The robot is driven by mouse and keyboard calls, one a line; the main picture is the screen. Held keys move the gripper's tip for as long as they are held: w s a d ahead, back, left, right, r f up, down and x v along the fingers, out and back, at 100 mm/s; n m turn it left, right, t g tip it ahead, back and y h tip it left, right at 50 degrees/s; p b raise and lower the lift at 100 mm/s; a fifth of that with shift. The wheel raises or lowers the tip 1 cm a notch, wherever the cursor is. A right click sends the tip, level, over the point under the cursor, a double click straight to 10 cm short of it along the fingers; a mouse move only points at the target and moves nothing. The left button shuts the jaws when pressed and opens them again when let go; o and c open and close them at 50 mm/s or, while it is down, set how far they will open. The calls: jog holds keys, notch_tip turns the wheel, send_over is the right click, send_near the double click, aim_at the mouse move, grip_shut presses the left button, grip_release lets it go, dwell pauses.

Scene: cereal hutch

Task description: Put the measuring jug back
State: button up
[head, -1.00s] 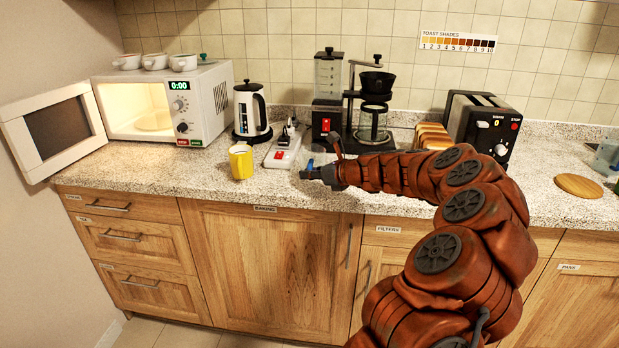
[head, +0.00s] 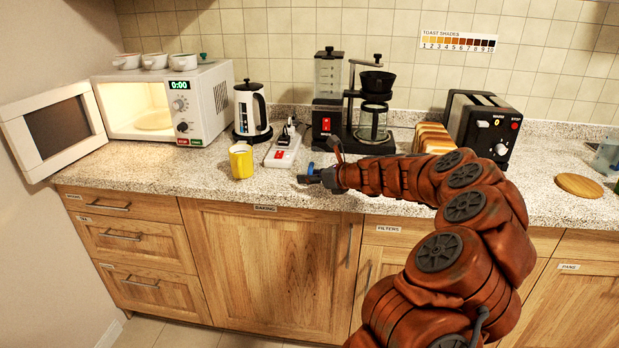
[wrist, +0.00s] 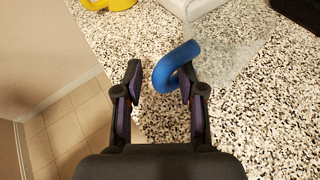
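The measuring jug looks like a clear, see-through vessel with a blue handle (wrist: 172,68). In the wrist view its faint body (wrist: 232,58) spreads to the upper right of the handle, over the counter. In the head view only a small patch of blue (head: 311,169) shows beside my gripper. My gripper (wrist: 160,75) is open, with the handle between its fingers, close to the right finger and with a gap to the left one. In the head view my gripper (head: 308,178) is low at the counter's front edge. I cannot tell whether a finger touches the handle.
A yellow mug (head: 241,162) and a white power strip (head: 283,150) stand left of my gripper. Behind are a kettle (head: 251,112), a coffee maker (head: 372,120) and a toaster (head: 480,125). The microwave (head: 200,105) stands open. Free counter lies at the right.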

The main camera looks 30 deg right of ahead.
jog(key=v, duration=1.2)
jog(key=shift+b, duration=0.3)
jog(key=s+a+n+g+y, duration=0.1)
jog(key=a+n+g+y, duration=0.1)
jog(key=a+n, duration=0.6)
jog(key=s+a+n+g+y, duration=0.1)
jog(key=s+a+n+g, duration=0.15)
jog(key=a, duration=1.05)
jog(key=s+a+f+n+g, duration=0.3)
jog(key=s+a+n+g, duration=0.2)
jog(key=s+a+n, duration=0.6)
jog(key=s+f+n+g+h, duration=0.2)
jog(key=s+n, duration=0.4)
jog(key=s, duration=0.4)
jog(key=s+d+f+n+g+h, duration=0.1)
jog(key=s+f+n+g+h, duration=0.2)
jog(key=s, duration=0.8)
jog(key=f+n+h, duration=0.1)
jog(key=n+h, duration=0.1)
jog(key=n, duration=0.1)
jog(key=shift+d+f, duration=0.2)
jog(key=shift+d, duration=0.1)
jog(key=shift+s, duration=0.15)
